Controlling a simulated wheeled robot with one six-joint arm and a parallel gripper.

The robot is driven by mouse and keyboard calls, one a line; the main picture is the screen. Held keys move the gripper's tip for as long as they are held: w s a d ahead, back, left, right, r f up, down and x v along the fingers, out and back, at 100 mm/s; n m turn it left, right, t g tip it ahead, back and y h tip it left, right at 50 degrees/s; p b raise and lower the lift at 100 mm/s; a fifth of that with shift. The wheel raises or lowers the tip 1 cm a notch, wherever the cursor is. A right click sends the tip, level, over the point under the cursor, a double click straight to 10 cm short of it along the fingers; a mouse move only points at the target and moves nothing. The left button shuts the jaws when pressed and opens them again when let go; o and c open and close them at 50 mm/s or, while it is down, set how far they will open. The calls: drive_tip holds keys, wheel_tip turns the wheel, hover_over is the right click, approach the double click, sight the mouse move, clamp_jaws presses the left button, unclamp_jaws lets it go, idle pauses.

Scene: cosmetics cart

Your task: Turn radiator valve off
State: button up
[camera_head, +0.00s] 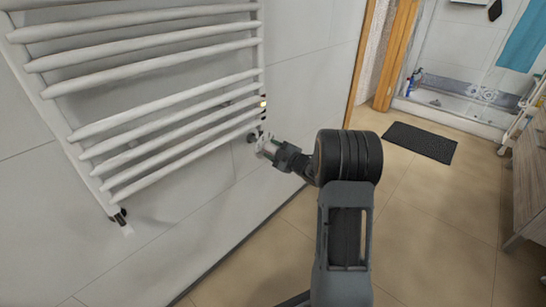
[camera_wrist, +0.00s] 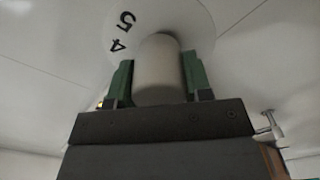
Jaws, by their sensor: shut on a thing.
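The radiator valve is a pale knob (camera_wrist: 160,70) with a round white dial (camera_wrist: 193,20) behind it; the numbers 5 and 4 show on the dial in the wrist view. In the head view the valve (camera_head: 263,141) sits at the lower right corner of the white towel radiator (camera_head: 150,82), partly hidden by my gripper. My gripper (camera_wrist: 160,80) has one green finger on each side of the knob and is shut on it. The gripper also shows in the head view (camera_head: 270,148), reaching left to the valve. The rest of the dial's numbers are hidden or out of frame.
The tiled wall (camera_head: 310,80) stands close behind the valve. The radiator bars lie left of and above my gripper. A dark mat (camera_head: 420,142) lies on the open tiled floor (camera_head: 440,210) to the right. A wooden cabinet (camera_head: 528,175) stands at the right edge.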

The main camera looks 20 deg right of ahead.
drive_tip(key=shift+f+n+b, duration=0.15)
drive_tip(key=shift+n+b, duration=0.8)
drive_tip(key=shift+n, duration=0.35)
drive_tip(key=shift+a+n, duration=0.1)
drive_tip(key=shift+n, duration=0.2)
drive_tip(key=o, duration=0.9)
drive_tip(key=p+v, duration=0.3)
drive_tip(key=v, duration=1.1)
drive_tip(key=shift+p, duration=0.4)
